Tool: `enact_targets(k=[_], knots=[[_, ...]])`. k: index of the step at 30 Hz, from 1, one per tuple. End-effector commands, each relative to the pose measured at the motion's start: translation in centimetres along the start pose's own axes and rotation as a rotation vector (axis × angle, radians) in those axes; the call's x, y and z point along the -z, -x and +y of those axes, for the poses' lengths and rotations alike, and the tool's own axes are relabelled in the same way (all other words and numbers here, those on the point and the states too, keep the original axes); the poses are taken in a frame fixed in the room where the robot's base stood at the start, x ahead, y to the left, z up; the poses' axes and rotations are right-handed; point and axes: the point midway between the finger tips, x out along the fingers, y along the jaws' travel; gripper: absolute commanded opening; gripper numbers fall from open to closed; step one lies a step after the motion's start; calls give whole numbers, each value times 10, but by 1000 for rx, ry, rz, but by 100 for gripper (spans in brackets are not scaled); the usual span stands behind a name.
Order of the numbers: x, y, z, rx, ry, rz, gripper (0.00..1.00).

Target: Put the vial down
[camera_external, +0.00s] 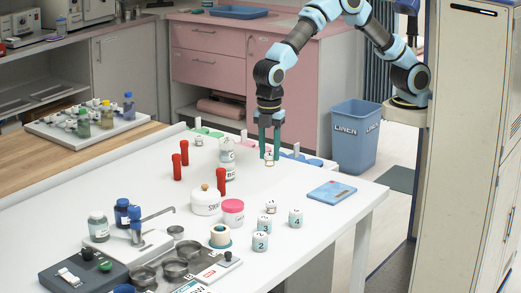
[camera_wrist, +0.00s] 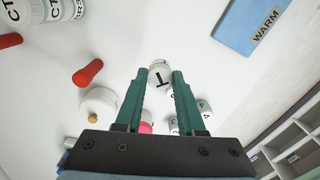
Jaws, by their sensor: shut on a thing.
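My gripper (camera_external: 269,157) points straight down over the far part of the white table (camera_external: 330,225). Its green fingers are shut on a small white vial, which shows between the fingertips (camera_wrist: 160,85) in the wrist view. This vial (camera_wrist: 160,67) carries a dark mark that looks like a 1. In the external view the fingers partly hide the vial (camera_external: 270,162), and I cannot tell whether its base touches the table. Similar white vials marked 2 (camera_external: 261,242) and 4 (camera_external: 296,218) stand nearer the front, with another (camera_external: 270,207) beside them.
A blue pad (camera_external: 332,192), marked WARM in the wrist view (camera_wrist: 262,30), lies right of my gripper. Table around the gripper's right is clear.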

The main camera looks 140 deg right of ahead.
Motion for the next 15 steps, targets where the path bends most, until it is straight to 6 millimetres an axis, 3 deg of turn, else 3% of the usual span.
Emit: enact_targets(k=[3, 9, 15], knots=[[-12, 6, -51, 6, 228, -1, 0], [-37, 10, -126, 0, 599, -1, 0], [-54, 9, -163, -8, 802, -3, 0]])
